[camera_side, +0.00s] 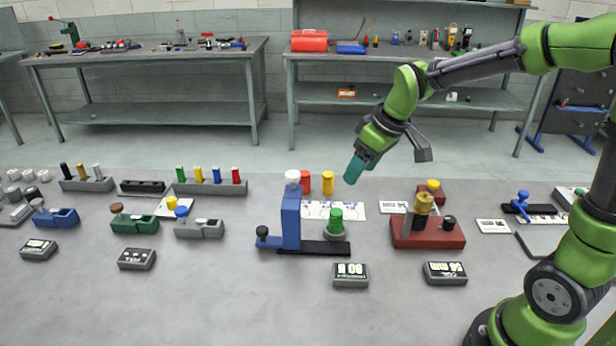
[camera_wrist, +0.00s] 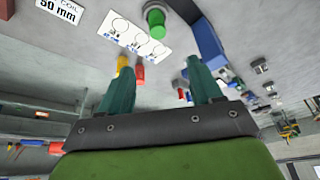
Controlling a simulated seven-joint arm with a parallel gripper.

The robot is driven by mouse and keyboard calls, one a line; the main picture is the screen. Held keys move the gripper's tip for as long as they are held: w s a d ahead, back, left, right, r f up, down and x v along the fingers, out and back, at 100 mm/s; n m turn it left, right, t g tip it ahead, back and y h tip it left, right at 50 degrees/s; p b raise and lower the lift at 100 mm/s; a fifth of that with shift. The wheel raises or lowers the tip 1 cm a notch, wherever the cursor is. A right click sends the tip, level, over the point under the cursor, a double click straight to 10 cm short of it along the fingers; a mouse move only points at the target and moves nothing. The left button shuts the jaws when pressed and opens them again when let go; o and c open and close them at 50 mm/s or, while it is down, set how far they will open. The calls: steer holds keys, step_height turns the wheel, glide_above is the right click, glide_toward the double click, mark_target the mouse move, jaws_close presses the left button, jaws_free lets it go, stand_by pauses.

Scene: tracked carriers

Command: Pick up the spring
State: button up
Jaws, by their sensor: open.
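My gripper (camera_side: 354,172) hangs tilted above the middle of the table, its teal fingers pointing down and left. In the wrist view my gripper (camera_wrist: 158,78) has its two fingers spread, with nothing held between them. No part is clearly recognisable as a spring. A brass-coloured ribbed piece (camera_side: 423,203) stands on a red block (camera_side: 428,236), right of and below my gripper; I cannot tell whether it is a coil. A green cylinder (camera_side: 336,220) stands on a round grey base beside a blue upright (camera_side: 291,218). The green cylinder also shows in the wrist view (camera_wrist: 155,20).
A white card with ring outlines (camera_side: 344,210) lies under my gripper. Red (camera_side: 305,180) and yellow (camera_side: 328,183) cylinders stand behind it. Dark labelled boxes (camera_side: 350,275) lie in front. Several fixtures fill the left side.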

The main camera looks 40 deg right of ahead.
glide_toward(336, 212)
steer(key=shift+n, duration=0.4)
steer(key=x, duration=0.5)
steer(key=shift+w+a+r, duration=0.1)
steer(key=shift+w+a, duration=0.05)
steer(key=shift+w, duration=0.1)
steer(key=shift+s+d+x, duration=0.1)
steer(key=shift+s+x, duration=0.05)
steer(key=shift+x, duration=1.25)
steer(key=shift+s+d+x, duration=0.15)
steer(key=shift+x, duration=1.25)
jaws_close()
